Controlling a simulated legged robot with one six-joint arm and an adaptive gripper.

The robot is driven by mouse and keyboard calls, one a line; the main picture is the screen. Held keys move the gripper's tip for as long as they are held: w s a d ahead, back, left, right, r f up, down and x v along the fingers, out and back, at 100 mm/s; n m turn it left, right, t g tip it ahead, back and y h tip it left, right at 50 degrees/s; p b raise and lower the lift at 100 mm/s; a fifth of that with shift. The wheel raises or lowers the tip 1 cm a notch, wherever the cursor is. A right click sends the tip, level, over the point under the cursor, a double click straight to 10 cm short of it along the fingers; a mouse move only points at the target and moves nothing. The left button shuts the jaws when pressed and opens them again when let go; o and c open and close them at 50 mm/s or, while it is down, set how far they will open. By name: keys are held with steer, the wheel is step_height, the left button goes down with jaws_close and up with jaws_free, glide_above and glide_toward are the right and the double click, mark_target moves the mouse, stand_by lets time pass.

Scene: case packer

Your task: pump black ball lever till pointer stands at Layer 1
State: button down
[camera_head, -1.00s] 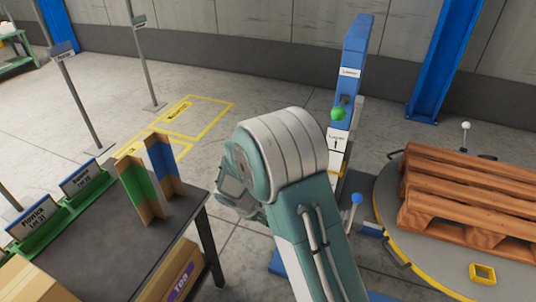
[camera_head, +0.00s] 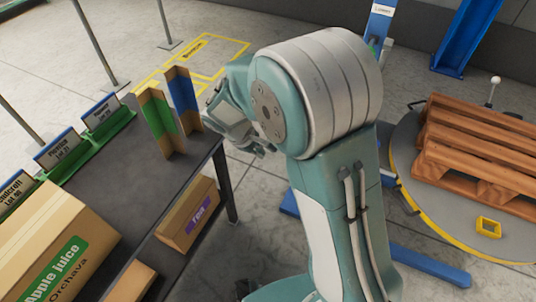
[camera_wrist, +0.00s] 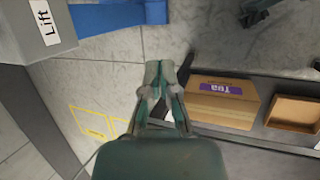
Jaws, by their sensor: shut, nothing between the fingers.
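The black ball lever does not show clearly in any view. The blue post (camera_head: 382,22) stands behind my arm, and only its upper part with a small white label shows. Its lower part, with the pointer and the Layer 1 mark, is hidden by my arm. In the wrist view a grey box labelled Lift (camera_wrist: 30,35) is at the top left, beside a blue beam (camera_wrist: 110,15). My gripper (camera_wrist: 160,70) is shut and empty over the floor. In the head view my gripper (camera_head: 258,150) is just right of the dark table.
The dark table (camera_head: 195,150) bears green and blue dividers and an Apple juice box (camera_head: 70,225). A Tea box (camera_head: 188,215) sits on the shelf below. At right a wooden pallet (camera_head: 470,150) lies on a round turntable (camera_head: 405,170) with a white-ball lever (camera_head: 494,88).

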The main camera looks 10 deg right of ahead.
steer(key=shift+s+a+r, duration=0.25)
steer(key=shift+a+r, duration=0.25)
steer(key=shift+r, duration=0.1)
steer(key=shift+s+a+r, duration=0.25)
steer(key=shift+a+r, duration=0.2)
steer(key=shift+r, duration=0.1)
steer(key=shift+d, duration=0.2)
